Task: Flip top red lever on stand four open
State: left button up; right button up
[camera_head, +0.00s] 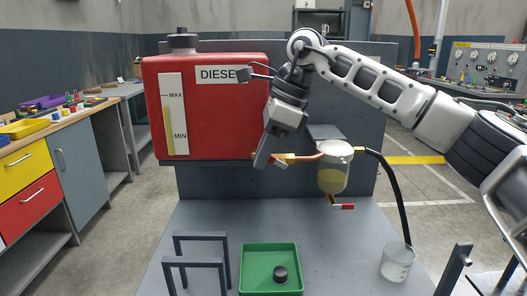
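The stand (345,110) is a grey panel with a red diesel tank (215,120) on it. A brass valve and copper-coloured pipe (305,157) run from the tank's lower right to a filter bowl (333,172) holding yellow liquid. My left gripper is not in view.
A lower red lever (346,206) sits under the bowl. A black hose (398,195) runs down to a clear beaker (397,262). A green tray (270,250) with a dark round cap (281,275) and dark metal frames (201,238) stand at the front. A workbench (80,150) is on the left.

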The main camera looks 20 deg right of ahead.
grip_shut()
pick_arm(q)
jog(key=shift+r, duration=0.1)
